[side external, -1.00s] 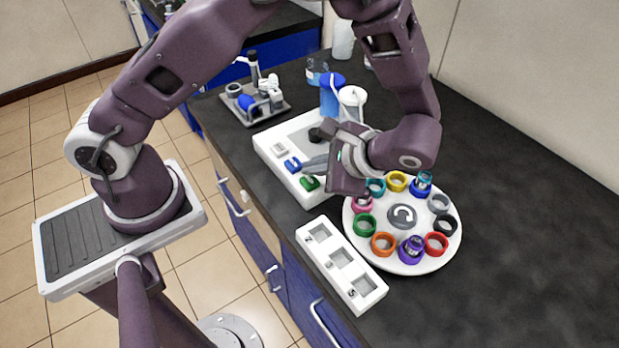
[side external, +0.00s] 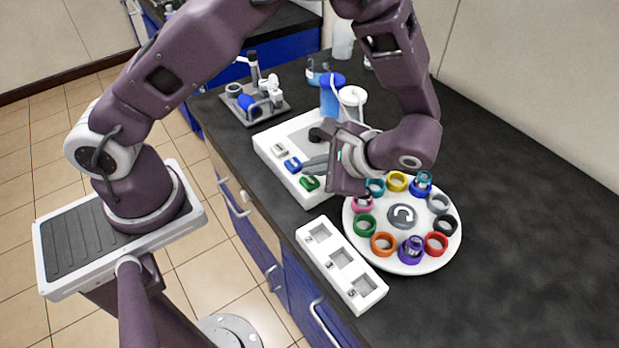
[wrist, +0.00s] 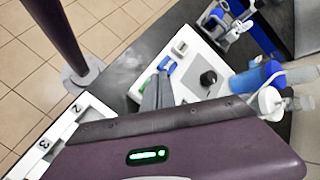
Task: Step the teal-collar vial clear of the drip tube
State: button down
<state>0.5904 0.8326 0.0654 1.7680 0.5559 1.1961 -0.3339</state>
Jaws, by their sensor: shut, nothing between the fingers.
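A white round carousel (side external: 375,262) carries a ring of coloured collars. A vial with a teal top (side external: 425,177) stands upright in the blue collar (side external: 419,189) at the back right. An empty-looking teal collar (side external: 375,187) sits at the back left, and a purple vial (side external: 412,248) stands at the front. My gripper (side external: 308,164) is shut and empty, over the white control box beside its blue rocker (side external: 293,165) and green rocker (side external: 310,183). In the wrist view, the shut fingers (wrist: 157,92) are beside the green rocker (wrist: 148,86); contact is unclear. I cannot make out the drip tube.
The white control box (side external: 268,153) also has a white rocker (side external: 279,149) and a black knob (wrist: 208,78). A three-slot white rack (side external: 320,257) lies along the counter's front edge. A blue bottle (side external: 331,96) and white-lidded vessel (side external: 352,101) stand behind. The right counter is clear.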

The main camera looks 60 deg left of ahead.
aim_at(313, 183)
jog(key=shift+f, duration=0.1)
jog(key=shift+f, duration=0.3)
jog(key=shift+f, duration=0.4)
dwell(0.7)
jog(key=shift+r, duration=3.35)
